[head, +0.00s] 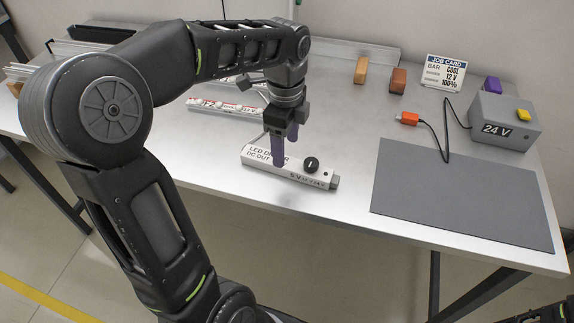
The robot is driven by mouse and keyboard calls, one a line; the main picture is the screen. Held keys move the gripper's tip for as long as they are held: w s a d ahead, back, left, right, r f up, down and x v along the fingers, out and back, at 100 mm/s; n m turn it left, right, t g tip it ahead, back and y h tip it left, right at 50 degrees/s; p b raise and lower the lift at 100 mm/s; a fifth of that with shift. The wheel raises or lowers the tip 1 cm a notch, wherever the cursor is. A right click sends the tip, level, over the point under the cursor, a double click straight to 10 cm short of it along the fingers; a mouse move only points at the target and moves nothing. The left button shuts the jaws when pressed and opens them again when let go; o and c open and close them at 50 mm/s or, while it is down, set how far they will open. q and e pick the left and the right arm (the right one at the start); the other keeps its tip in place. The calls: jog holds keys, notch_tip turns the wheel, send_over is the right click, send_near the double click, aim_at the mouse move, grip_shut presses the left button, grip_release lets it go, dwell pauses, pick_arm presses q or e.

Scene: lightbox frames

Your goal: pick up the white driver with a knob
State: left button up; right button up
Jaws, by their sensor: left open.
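My left gripper (286,147) points down over the driver's left half, left of the knob. Its two purple fingers are apart with nothing seen held between them. The near finger covers part of the label. I cannot tell whether the fingers touch the driver.
White labelled bars (225,108) lie behind my left arm. A grey mat (460,195) lies at right, bare. Behind it stand a grey 24 V box (505,125), an orange connector (409,118) on a cable, coloured blocks (398,80) and a job card (444,72).

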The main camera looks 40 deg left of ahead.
aim_at(287, 162)
pick_arm(q)
notch_tip(287, 162, down, 5)
jog(key=shift+w+d+f, duration=0.1)
jog(key=shift+f, duration=0.05)
jog(key=shift+c, duration=0.3)
dwell(0.5)
grip_shut()
dwell(0.5)
